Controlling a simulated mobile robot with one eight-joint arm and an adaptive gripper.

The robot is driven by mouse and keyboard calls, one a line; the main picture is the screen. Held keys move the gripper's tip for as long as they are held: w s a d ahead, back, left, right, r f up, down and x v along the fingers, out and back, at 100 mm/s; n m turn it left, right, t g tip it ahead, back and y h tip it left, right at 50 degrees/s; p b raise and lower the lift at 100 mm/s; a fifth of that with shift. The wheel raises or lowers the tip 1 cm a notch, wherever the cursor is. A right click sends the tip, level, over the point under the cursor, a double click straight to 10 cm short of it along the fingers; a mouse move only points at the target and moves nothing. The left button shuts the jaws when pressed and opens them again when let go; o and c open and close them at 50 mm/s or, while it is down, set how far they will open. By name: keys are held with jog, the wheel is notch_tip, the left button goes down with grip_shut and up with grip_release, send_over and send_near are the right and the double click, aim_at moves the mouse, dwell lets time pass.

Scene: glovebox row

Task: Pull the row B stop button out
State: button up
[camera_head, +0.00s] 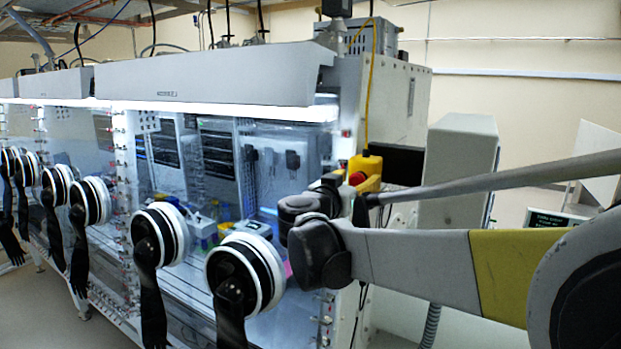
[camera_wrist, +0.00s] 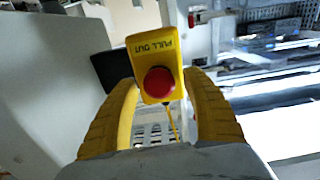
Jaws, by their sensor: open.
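The stop button is a red mushroom head (camera_wrist: 159,82) on a yellow box (camera_wrist: 152,50) lettered "PULL OUT", upside down in the wrist view. In the head view the yellow box (camera_head: 369,165) and red button (camera_head: 357,178) show at the right end of the glovebox, just above my wrist. My gripper (camera_wrist: 162,78) is open, with one yellow ribbed finger on each side of the button. Gaps show between the fingers and the red head. I cannot tell how far the fingertips reach in depth. The head view does not show the fingers clearly.
The glovebox row (camera_head: 210,80) fills the left, with several black gloves hanging from white round ports (camera_head: 160,235). A dark panel (camera_head: 397,165) sits beside the button box. A yellow cable (camera_wrist: 174,122) comes from the box. A grey cabinet (camera_head: 460,165) stands to the right.

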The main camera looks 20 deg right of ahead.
grip_shut()
jog(key=shift+b+v, duration=0.3)
jog(key=shift+v, duration=0.5)
grip_release()
jog(key=shift+a, duration=0.1)
jog(key=shift+s+a, duration=0.1)
jog(key=shift+s, duration=0.05)
jog(key=v, duration=1.2)
